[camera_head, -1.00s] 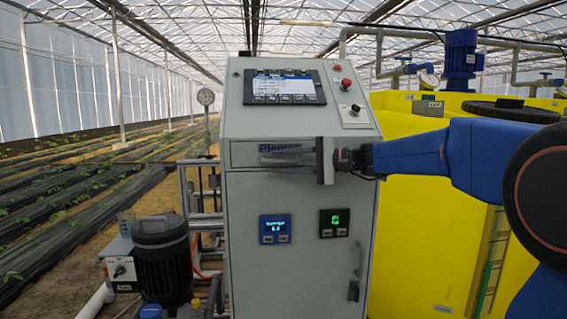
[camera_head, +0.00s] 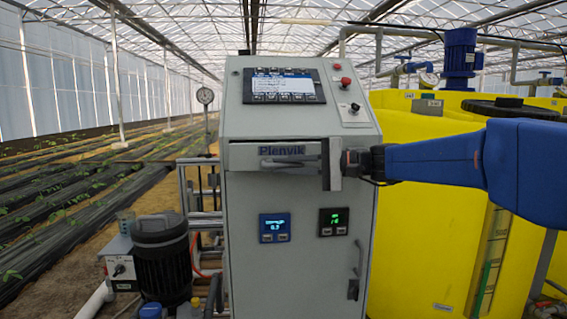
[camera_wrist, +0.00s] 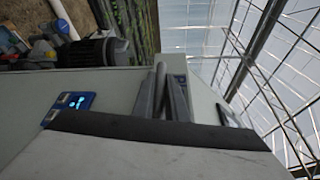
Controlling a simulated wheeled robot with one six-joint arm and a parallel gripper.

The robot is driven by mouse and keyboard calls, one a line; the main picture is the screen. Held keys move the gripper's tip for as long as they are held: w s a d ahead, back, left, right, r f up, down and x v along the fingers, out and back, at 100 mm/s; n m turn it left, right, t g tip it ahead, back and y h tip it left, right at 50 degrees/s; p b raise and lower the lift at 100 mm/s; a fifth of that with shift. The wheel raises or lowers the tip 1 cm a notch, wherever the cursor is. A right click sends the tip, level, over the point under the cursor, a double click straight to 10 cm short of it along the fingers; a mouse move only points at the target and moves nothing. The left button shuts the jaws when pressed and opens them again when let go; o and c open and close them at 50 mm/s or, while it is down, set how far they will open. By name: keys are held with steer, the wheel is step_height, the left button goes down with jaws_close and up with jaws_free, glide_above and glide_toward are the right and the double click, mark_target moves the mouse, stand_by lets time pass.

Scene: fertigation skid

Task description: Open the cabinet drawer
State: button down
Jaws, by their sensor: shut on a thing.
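The cabinet (camera_head: 297,215) is a pale grey upright box in the middle of the head view. Its drawer (camera_head: 238,157) is a shallow front panel labelled "Plenvik", below the sloped control panel. A dark line runs along the drawer's top edge, and the front looks slightly proud of the cabinet. My gripper (camera_head: 276,162) reaches in from the right, across the drawer front. In the wrist view, its two fingers (camera_wrist: 164,90) are closed on the bar-shaped drawer handle (camera_wrist: 161,76). In the head view, the fingers partly hide the handle.
A screen (camera_head: 282,86) and buttons sit above the drawer. Two small displays (camera_head: 274,228) and a door handle (camera_head: 356,270) are below. A yellow tank (camera_head: 430,240) stands close at right, behind my arm. A dark pump motor (camera_head: 163,255) stands at lower left.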

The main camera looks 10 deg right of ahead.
steer(key=s, duration=1.3)
steer(key=c, duration=1.8)
jaws_free()
steer(key=shift+o, duration=0.2)
steer(key=v, duration=1.7)
steer(key=shift+d, duration=0.25)
